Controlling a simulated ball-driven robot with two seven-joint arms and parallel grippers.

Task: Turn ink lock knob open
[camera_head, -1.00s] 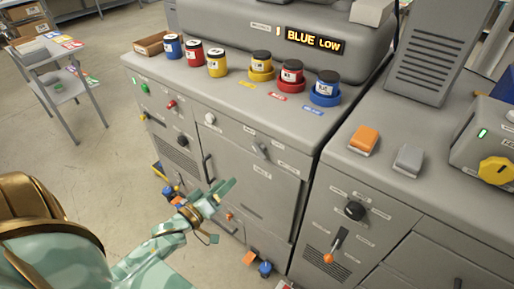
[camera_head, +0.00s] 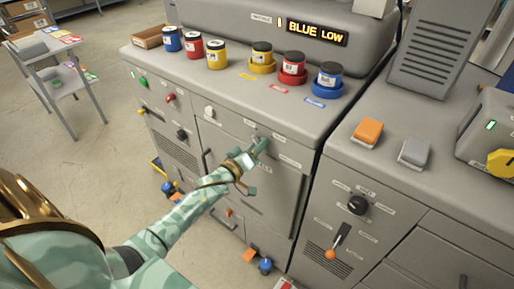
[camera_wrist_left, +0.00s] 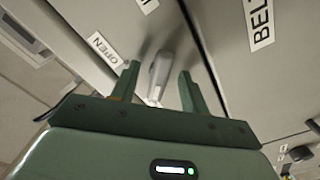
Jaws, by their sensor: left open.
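The ink lock knob (camera_wrist_left: 160,72) is a small grey lever-like handle on the cabinet's front panel, seen in the left wrist view. A white label reading OPEN (camera_wrist_left: 103,47) is to its left. My left gripper (camera_head: 258,154) is open in front of the panel. In the left wrist view its two green fingers (camera_wrist_left: 158,85) stand on either side of the knob, with gaps showing; I cannot tell that either touches it. In the head view the gripper largely hides the knob. My right gripper is not in view.
The grey cabinet (camera_head: 285,124) carries several ink jars along its top, including a blue jar (camera_head: 329,75). A display (camera_head: 317,33) reads BLUE LOW. A black knob (camera_head: 357,205) and an orange-tipped lever (camera_head: 338,241) are on the right unit. Open floor is at left.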

